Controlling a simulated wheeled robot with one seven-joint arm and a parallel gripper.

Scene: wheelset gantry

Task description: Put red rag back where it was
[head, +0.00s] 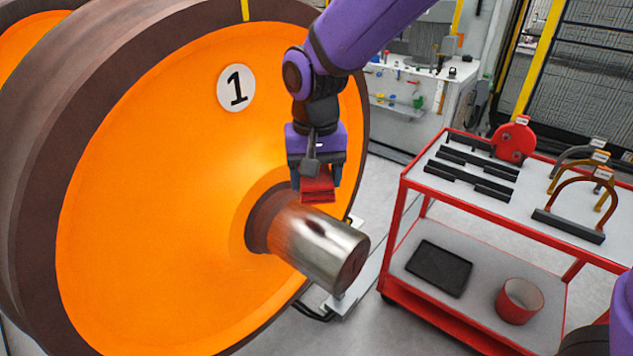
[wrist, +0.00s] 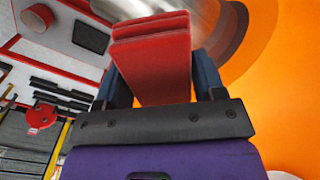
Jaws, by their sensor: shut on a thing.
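The red rag (head: 318,188) is a folded block held between the fingers of my gripper (head: 317,172). My gripper is shut on it, pointing down just above the bare metal axle end (head: 322,247) of the orange wheel (head: 160,200) marked 1. In the wrist view the rag (wrist: 152,62) sits between the two fingers of my gripper (wrist: 160,80), with the shiny axle close beyond it. I cannot tell whether the rag touches the axle. The axle's metal looks streaked, with a brownish patch near the wheel.
A red cart (head: 425,178) stands at the right. Its top holds black bars (head: 470,173), a red round tool (head: 513,138) and arched gauges (head: 580,200). Its lower shelf holds a black tray (head: 438,268) and a red cylindrical container (head: 519,300). Floor shows between wheel and cart.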

